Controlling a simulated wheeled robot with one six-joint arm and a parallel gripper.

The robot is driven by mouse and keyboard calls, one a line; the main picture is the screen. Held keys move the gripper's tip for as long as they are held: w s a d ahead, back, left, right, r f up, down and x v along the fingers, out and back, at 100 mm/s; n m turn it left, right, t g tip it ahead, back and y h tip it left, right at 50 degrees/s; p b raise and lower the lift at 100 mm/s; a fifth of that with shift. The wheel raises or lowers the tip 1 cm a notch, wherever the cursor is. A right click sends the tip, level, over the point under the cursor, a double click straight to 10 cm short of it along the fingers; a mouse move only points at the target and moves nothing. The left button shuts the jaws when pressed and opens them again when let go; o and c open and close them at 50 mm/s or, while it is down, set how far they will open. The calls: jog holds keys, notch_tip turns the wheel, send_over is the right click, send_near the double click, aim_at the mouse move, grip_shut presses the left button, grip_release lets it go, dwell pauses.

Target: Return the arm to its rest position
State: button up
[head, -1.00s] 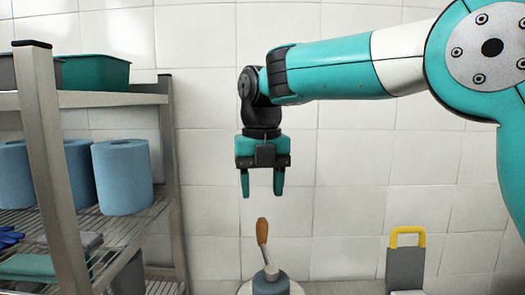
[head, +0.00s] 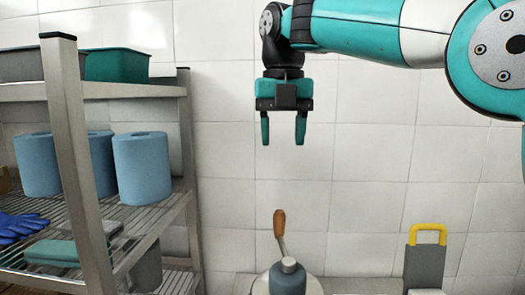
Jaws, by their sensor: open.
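My gripper (head: 284,130) hangs from the teal arm in the upper middle of the head view. Its two teal fingers point down and are apart, with nothing between them. Below it, clear of the fingertips, is a grey device (head: 288,280) with a wooden-handled crank (head: 280,224) standing up. The bottom of the device is cut off by the frame edge.
A metal shelf rack (head: 75,150) stands at the left with blue paper rolls (head: 143,168), a teal bin (head: 117,66) and blue gloves (head: 18,225). A grey item with a yellow handle (head: 427,234) is at the lower right. The tiled wall between is bare.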

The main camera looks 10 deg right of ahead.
jog(key=s+d+f+m+b, duration=0.1)
jog(key=s+f+m+b, duration=0.1)
jog(key=f+m, duration=0.3)
jog(key=s+d+f+m+y+b, duration=0.1)
jog(key=s+d+f+m+b, duration=0.1)
jog(key=s+f+m, duration=0.3)
jog(key=s+d+f+m+b, duration=0.1)
jog(key=s+f+m, duration=0.3)
jog(key=f, duration=0.2)
jog(key=shift+s+d+f+m+y+b, duration=0.1)
jog(key=shift+d+m+y+b, duration=0.1)
jog(key=shift+m+y+b, duration=0.15)
jog(key=s+f+m+y+b, duration=0.2)
jog(key=s+f+m+b, duration=0.1)
jog(key=s+f+m, duration=0.9)
jog(key=shift+s+d+f+m+b, duration=0.35)
jog(key=shift+s+m, duration=0.2)
jog(key=shift+s, duration=0.7)
